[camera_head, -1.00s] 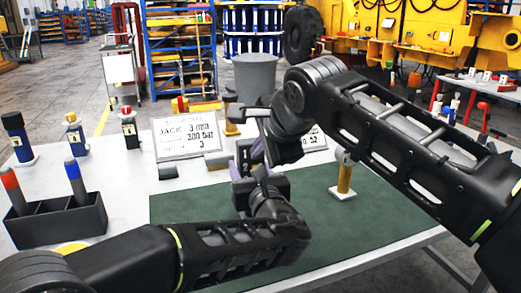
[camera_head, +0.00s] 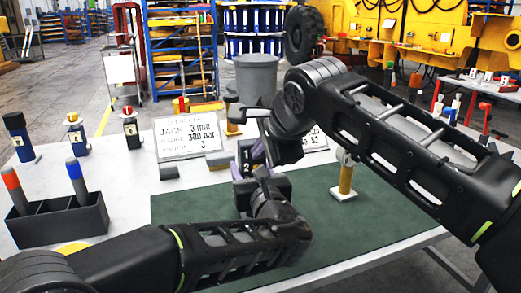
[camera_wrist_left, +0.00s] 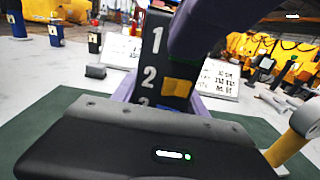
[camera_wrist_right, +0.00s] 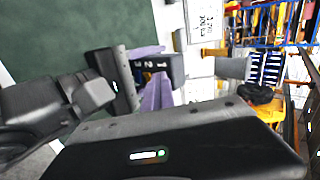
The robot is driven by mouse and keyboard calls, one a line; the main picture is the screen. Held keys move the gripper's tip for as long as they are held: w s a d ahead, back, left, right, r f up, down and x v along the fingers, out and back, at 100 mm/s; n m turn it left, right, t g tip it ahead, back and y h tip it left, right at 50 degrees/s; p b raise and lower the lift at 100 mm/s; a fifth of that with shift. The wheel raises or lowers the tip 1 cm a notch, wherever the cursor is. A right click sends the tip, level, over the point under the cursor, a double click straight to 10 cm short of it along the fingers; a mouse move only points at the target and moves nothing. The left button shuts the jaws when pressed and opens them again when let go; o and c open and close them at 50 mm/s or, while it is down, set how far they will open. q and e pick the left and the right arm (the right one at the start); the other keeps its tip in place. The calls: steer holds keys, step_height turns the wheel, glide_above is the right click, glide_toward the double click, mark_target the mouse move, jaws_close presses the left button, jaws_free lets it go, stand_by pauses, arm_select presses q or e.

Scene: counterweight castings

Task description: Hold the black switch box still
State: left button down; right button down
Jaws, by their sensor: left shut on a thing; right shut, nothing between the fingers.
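The black switch box (camera_head: 245,158) stands upright over the green mat, its numbered face showing 1, 2 and part of 3 in the left wrist view (camera_wrist_left: 153,48). An orange-yellow piece (camera_wrist_left: 180,87) sits beside the 2. My left gripper (camera_head: 240,172) is shut on the box, with its purple fingers at the box's sides. My right gripper (camera_head: 259,152) is shut and empty, its purple fingers close to the box's face. In the right wrist view the box (camera_wrist_right: 170,66) lies just beyond these fingers. I cannot tell whether they touch it.
A white placard (camera_head: 188,136) stands behind the box, with another (camera_head: 314,140) to its right. A yellow cylinder with a grey head (camera_head: 345,177) stands at the right on the green mat (camera_head: 360,215). A black tray (camera_head: 60,223) holds red-topped and blue cylinders at the left.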

steer(key=shift+w+a+f, duration=0.15)
steer(key=shift+a+f, duration=0.05)
steer(key=shift+f, duration=0.15)
steer(key=shift+w+d, duration=0.5)
steer(key=shift+d, duration=0.4)
steer(key=shift+s, duration=0.1)
steer(key=shift+s+d, duration=0.25)
steer(key=shift+s, duration=0.3)
steer(key=f+v, duration=0.1)
steer(key=v, duration=1.1)
steer(key=shift+s+d+r, duration=0.25)
steer(key=shift+s, duration=0.4)
